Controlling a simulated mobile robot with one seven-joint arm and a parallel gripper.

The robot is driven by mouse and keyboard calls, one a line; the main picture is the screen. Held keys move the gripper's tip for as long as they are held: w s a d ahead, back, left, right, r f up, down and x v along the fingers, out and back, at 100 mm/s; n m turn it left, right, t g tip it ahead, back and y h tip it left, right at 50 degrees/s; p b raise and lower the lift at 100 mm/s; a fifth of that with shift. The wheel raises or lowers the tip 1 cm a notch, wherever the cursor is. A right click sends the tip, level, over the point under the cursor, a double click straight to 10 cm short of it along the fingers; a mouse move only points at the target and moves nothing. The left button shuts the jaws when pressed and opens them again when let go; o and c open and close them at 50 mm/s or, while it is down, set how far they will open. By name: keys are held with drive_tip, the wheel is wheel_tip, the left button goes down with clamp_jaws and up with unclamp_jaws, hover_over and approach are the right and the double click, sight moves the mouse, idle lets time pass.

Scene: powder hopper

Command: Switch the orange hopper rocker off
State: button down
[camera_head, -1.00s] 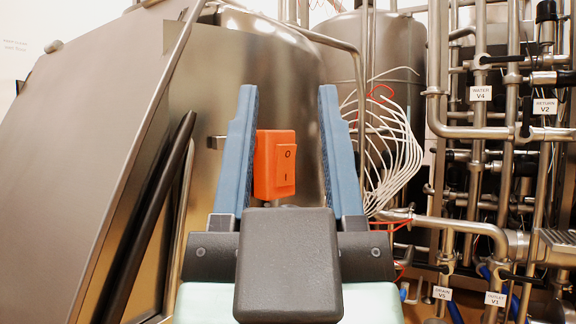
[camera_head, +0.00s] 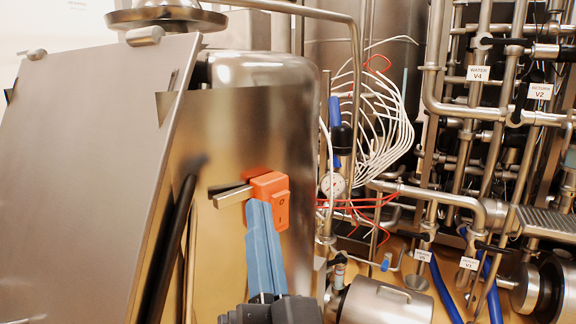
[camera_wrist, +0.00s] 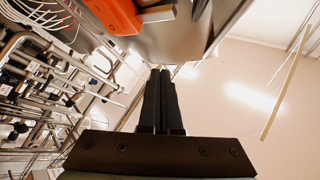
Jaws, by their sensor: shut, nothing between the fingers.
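The orange hopper rocker (camera_head: 270,186) is a box on a metal bracket beside the steel hopper. Its rocker face (camera_head: 282,212) points to the right, with an O mark above and an I mark below. I cannot tell which half is pressed in. My gripper (camera_head: 259,205) is shut and empty, its blue fingers together and pointing up. The fingertips overlap the lower left of the orange box in the head view; contact is unclear. In the wrist view the orange box (camera_wrist: 118,15) is at the top, above and left of the shut fingertips (camera_wrist: 160,70), with a visible gap.
A large slanted steel panel (camera_head: 95,170) fills the left. Dense pipework with tagged valves (camera_head: 478,73) stands farther right.

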drive_tip(key=s+d+f+m+g+h+p, duration=0.4)
drive_tip(key=m+p, duration=1.1)
drive_tip(key=p, duration=0.6)
drive_tip(key=shift+s+d+f+g+h+p, duration=0.3)
drive_tip(key=shift+s+d+f+h, duration=0.1)
drive_tip(key=shift+s+d, duration=0.25)
drive_tip(key=shift+w+r, duration=0.1)
drive_tip(key=shift+w, duration=0.05)
drive_tip(key=p, duration=0.4)
approach(287, 199)
drive_tip(key=w+d, duration=0.3)
drive_tip(key=shift+w+a+r+p, duration=0.15)
drive_tip(key=shift+w+a+p, duration=0.6)
drive_tip(key=shift+w+a, duration=0.65)
drive_tip(key=shift+w+r, duration=0.1)
